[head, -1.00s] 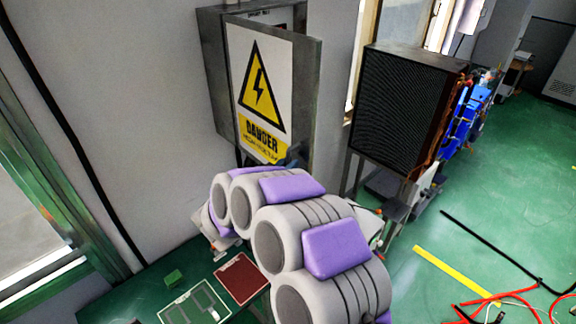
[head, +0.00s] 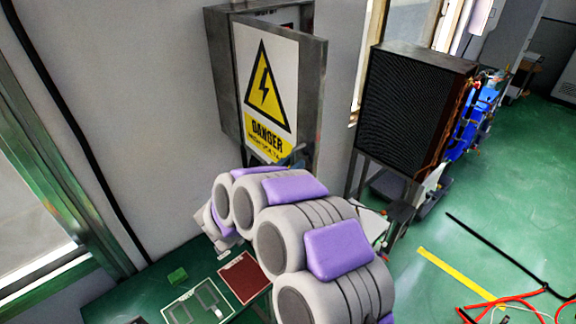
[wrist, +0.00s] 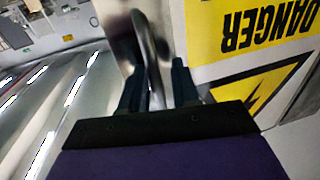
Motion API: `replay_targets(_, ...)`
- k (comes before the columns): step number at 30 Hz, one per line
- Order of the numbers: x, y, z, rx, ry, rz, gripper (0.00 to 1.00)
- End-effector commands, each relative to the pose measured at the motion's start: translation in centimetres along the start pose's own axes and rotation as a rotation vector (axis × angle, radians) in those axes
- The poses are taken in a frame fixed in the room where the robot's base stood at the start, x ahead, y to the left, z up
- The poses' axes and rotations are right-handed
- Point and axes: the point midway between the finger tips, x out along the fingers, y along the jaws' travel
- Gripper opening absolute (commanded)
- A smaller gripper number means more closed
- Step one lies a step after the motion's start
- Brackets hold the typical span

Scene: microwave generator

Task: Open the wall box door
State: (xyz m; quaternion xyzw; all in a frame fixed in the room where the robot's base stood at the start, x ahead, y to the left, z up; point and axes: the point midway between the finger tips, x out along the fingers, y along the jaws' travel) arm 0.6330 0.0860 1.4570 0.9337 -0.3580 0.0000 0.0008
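The grey metal wall box (head: 222,75) hangs on the wall in the head view. Its door (head: 311,95) carries a yellow and white danger sign and stands partly open, with some of the inside showing at the top. In the wrist view the door's sign (wrist: 240,70) is upside down at right, and a curved metal handle (wrist: 150,50) rises between my fingers. My gripper (wrist: 158,85) has its two dark fingers apart, one each side of the handle, with a gap showing on the right. In the head view my arm hides the door's lower part.
A black grilled cabinet (head: 410,105) on a stand is right of the box. A low green table with panels (head: 200,300) lies below at left. Red cables (head: 515,300) lie on the green floor at right. A window frame (head: 50,190) is at far left.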

Motion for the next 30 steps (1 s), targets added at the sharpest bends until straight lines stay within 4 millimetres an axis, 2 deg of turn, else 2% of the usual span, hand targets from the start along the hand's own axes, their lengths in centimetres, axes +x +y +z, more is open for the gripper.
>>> replay_targets(5,-0.8,-0.1,0.1,0.001,0.0,-0.001,0.3)
replay_targets(8,-2.2,-0.2,0.1,0.0,0.001,-0.002,0.3)
replay_targets(21,-10.9,-0.5,0.3,-0.001,-0.001,-0.006,0.3)
replay_targets(30,-15.6,-0.4,0.3,0.0,-0.003,-0.004,0.3)
